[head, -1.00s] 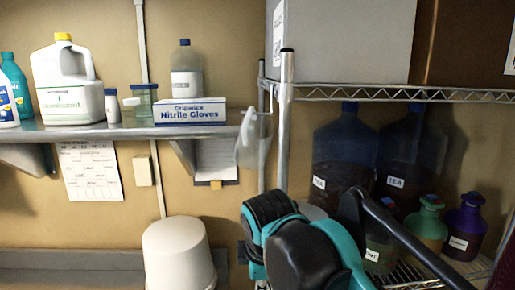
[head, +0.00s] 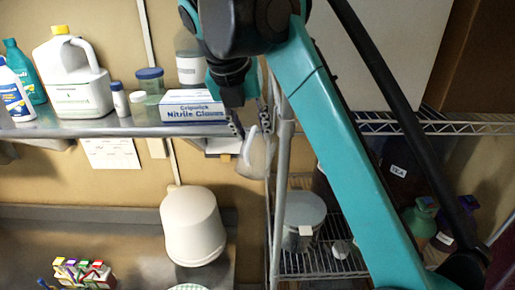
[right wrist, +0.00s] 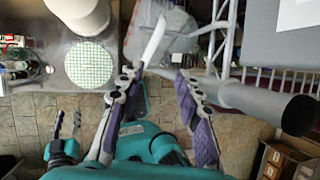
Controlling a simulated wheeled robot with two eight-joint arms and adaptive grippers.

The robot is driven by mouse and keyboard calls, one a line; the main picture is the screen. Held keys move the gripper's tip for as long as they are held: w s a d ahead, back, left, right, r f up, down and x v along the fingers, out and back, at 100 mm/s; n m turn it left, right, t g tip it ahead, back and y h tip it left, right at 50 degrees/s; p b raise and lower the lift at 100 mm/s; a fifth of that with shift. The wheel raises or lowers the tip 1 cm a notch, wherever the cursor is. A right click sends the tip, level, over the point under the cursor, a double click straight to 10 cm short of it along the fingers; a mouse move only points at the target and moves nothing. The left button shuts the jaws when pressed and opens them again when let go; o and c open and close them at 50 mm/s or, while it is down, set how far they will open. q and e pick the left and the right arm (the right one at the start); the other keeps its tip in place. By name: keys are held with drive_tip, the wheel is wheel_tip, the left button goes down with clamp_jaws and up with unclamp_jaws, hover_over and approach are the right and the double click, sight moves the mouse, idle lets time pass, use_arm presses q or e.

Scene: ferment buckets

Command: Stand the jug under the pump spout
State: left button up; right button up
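A translucent jug (head: 257,154) hangs at the rack's front post, beside the end of the wall shelf. My right gripper (head: 250,120) is open at the top of this jug, its fingers on either side. In the right wrist view the jug (right wrist: 160,14) shows beyond the spread fingers (right wrist: 155,78), with a pale strip, seemingly its handle, reaching down toward the gap. I cannot tell whether the fingers touch it. My left gripper (right wrist: 66,122) shows low at the left of the wrist view, empty with fingers apart. I cannot make out a pump spout.
A white bucket (head: 192,225) stands on the counter below the shelf; a green grid disc (right wrist: 91,64) lies near it. The glove box (head: 192,106) is close left of my gripper. The rack post (head: 284,170) is close right. A lidded bucket (head: 302,216) stands on the rack.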

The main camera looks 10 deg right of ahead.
sight(258, 157)
drive_tip(key=shift+x, duration=0.8)
drive_tip(key=f, duration=0.2)
drive_tip(key=w+f+p, duration=0.1)
drive_tip(key=shift+w+f, duration=0.2)
drive_tip(key=shift+f, duration=0.15)
drive_tip(key=shift+w+d+f, duration=0.15)
drive_tip(key=shift+d+f, duration=0.15)
drive_tip(key=shift+f, duration=0.2)
drive_tip(key=shift+a, duration=0.1)
drive_tip(key=shift+c, duration=1.3)
clamp_jaws()
